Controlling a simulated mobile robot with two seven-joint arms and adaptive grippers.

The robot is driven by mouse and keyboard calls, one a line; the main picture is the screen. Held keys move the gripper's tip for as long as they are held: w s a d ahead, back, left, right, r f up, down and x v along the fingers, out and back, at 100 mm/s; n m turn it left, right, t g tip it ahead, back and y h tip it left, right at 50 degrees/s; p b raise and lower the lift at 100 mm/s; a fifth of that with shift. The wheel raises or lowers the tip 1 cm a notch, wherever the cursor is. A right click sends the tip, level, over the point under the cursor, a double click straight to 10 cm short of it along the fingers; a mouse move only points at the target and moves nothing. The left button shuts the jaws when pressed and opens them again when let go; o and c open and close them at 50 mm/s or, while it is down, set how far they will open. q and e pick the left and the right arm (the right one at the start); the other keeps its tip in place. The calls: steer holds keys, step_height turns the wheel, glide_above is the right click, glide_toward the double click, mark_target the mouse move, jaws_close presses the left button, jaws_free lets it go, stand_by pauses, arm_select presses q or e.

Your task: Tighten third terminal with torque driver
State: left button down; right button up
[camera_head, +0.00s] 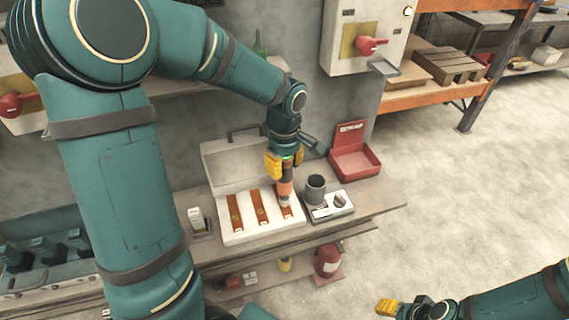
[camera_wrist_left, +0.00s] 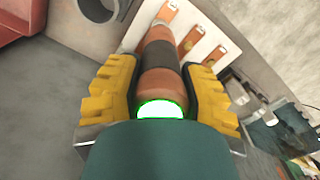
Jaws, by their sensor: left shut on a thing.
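My left gripper (camera_head: 284,168) is shut on the torque driver (camera_head: 285,187), an orange tool with a dark band. The driver points down at the rightmost of three brown terminal strips (camera_head: 287,205) on a white panel (camera_head: 245,236). Its tip is hidden, so contact cannot be told. The middle strip (camera_head: 259,207) and left strip (camera_head: 235,212) are uncovered. In the left wrist view the yellow fingers sit on both sides of the driver (camera_wrist_left: 160,75), with the strips beyond. My right gripper (camera_head: 388,307) is at the bottom right, far from the panel; its jaw opening is unclear.
Right of the panel stand a dark cup (camera_head: 315,188) and a grey tray (camera_head: 333,208) with small parts. A red open bin (camera_head: 355,160) stands behind them. A small white device (camera_head: 198,220) is left of the panel. The right end of the bench (camera_head: 380,195) is clear.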

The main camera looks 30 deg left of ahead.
arm_select(q)
steer(key=shift+f+b, duration=0.7)
steer(key=shift+f, duration=0.15)
stand_by(1.6)
steer(key=shift+r, duration=0.15)
stand_by(0.5)
